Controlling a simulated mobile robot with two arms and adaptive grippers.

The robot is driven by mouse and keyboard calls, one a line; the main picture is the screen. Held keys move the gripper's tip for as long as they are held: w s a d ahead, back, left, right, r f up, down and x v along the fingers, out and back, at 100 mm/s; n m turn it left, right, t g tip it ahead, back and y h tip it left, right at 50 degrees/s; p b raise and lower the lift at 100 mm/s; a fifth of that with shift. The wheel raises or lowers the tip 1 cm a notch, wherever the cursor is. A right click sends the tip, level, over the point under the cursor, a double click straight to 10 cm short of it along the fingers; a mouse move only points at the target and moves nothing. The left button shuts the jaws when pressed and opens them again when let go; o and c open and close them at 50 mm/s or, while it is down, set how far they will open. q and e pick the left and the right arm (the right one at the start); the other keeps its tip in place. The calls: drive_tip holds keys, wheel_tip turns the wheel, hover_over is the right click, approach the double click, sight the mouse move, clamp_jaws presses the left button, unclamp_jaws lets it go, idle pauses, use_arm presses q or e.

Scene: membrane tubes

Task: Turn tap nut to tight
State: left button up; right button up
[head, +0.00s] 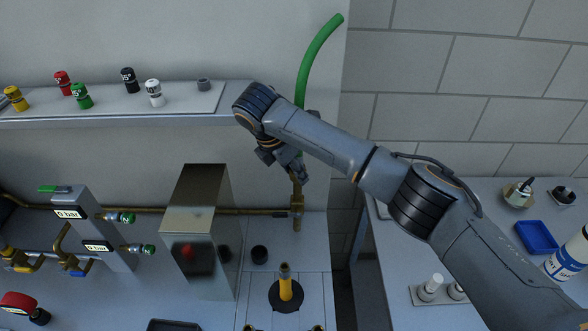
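A brass tap (297,205) stands at the right end of a horizontal brass pipe, near the wall corner. A green hose (318,50) rises above my arm and curves to the upper right; its lower part passes behind my arm and gripper. I cannot pick out the tap nut; the top of the tap is close to my gripper. My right gripper (291,168) points down just above the brass tap, by the lower end of the hose. Its fingers are partly hidden and small, so I cannot tell whether they hold anything. My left gripper is out of view.
A shelf (190,118) with several coloured caps runs along the wall at upper left. A metal box (197,225) and a gauge column (92,235) stand left of the tap. A yellow post (285,290) stands in front. A blue tray (537,237) lies on the right bench.

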drive_tip(key=o, duration=1.2)
drive_tip(key=shift+r, duration=0.1)
drive_tip(key=v, duration=1.1)
drive_tip(key=shift+s+a+r, duration=0.15)
drive_tip(key=shift+s+r, duration=0.05)
drive_tip(key=shift+r, duration=0.15)
